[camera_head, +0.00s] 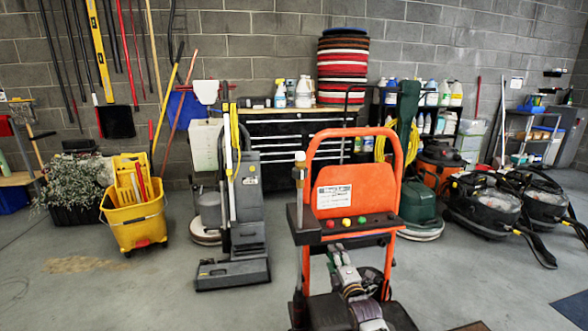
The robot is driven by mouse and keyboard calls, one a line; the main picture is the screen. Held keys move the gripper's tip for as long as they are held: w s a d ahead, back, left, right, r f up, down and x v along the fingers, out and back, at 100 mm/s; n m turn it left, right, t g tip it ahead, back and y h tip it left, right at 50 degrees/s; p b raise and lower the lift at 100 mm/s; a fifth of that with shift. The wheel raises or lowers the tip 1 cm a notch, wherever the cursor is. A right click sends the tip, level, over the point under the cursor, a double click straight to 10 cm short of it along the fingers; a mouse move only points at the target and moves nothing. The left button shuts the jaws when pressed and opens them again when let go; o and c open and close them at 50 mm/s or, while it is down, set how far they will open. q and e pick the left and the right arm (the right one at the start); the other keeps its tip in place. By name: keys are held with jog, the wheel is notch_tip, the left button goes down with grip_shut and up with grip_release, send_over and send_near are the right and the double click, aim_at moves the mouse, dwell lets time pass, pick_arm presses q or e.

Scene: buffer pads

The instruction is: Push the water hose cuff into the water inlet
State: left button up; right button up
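An orange upright machine (352,188) with a looped handle stands in the front middle, facing me. A black ledge (350,230) below its panel carries red, green and yellow knobs. A short upright post with a tan top (299,160) stands at the ledge's left end; I cannot tell whether it is the water inlet or the hose cuff. A jumble of metal and grey parts (350,283) lies low inside the frame, with a dark base (335,312) under it. I cannot make out a separate hose cuff.
A grey floor scrubber (240,215) stands just left of the orange machine, and a yellow mop bucket (135,205) farther left. A green machine (418,205) and black vacuums (490,205) stand at right. Bare floor (140,295) lies at front left.

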jog(key=shift+c, duration=0.2)
grip_shut()
pick_arm(q)
jog(key=shift+s, duration=0.2)
jog(key=shift+r, duration=0.15)
pick_arm(e)
jog(key=shift+s, duration=0.15)
pick_arm(q)
jog(key=shift+r+p, duration=0.85)
jog(key=shift+p, duration=0.25)
pick_arm(e)
jog(key=shift+s+d, duration=0.25)
jog(key=shift+s, duration=0.7)
pick_arm(q)
jog(key=shift+r+p, duration=0.3)
pick_arm(e)
jog(key=shift+s, duration=0.3)
pick_arm(q)
jog(key=shift+r+p, duration=1.3)
jog(key=shift+r, duration=0.05)
pick_arm(e)
jog(key=shift+s+d, duration=0.2)
jog(key=shift+s, duration=0.6)
jog(key=shift+s+d, duration=0.15)
jog(key=shift+s, duration=0.6)
